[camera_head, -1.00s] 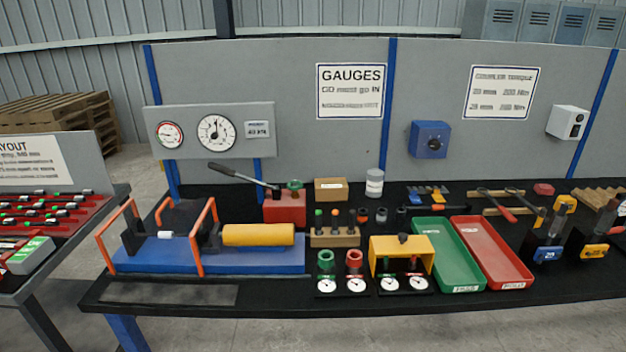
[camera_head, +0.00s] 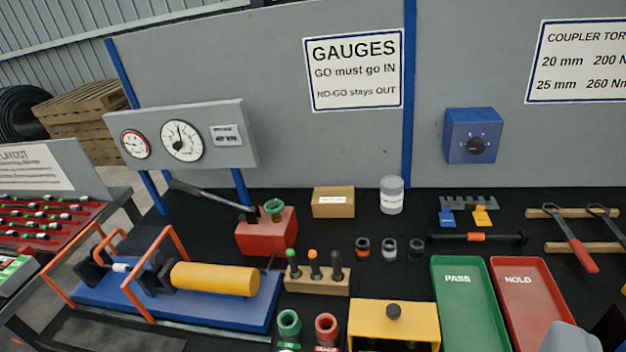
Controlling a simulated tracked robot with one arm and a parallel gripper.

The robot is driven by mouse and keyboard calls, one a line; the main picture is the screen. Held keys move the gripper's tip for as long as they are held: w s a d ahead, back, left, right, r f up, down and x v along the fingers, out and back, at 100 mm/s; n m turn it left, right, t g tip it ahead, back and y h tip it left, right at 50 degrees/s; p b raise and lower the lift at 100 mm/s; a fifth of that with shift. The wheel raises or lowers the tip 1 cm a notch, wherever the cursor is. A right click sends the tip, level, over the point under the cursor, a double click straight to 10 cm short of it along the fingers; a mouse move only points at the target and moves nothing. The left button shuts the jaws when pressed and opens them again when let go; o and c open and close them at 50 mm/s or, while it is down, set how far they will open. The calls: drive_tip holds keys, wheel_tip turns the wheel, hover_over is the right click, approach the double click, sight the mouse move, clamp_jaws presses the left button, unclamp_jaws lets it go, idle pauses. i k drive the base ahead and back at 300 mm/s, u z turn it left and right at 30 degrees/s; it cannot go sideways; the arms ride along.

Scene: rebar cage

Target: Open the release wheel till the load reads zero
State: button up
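The release wheel is a small green handwheel (camera_head: 273,207) on top of the red pump block (camera_head: 266,233), left of centre on the bench. A grey pump lever (camera_head: 210,197) slopes up to the left from the block. The load dial (camera_head: 181,140) is the larger white gauge on the grey panel behind; its needle points nearly straight up, not clearly readable. A small plate (camera_head: 226,135) beside it has text too blurred to read. The yellow cylinder (camera_head: 215,279) lies on the blue press bed (camera_head: 262,312).
Orange guard bars (camera_head: 176,243) stand over the press at left. A plug block (camera_head: 317,281), a cardboard box (camera_head: 333,202) and a yellow stand (camera_head: 394,325) are right of the pump.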

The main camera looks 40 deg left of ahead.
sight(275, 209)
drive_tip(key=u, duration=0.3)
drive_tip(key=i, duration=1.1)
drive_tip(key=u, duration=0.6)
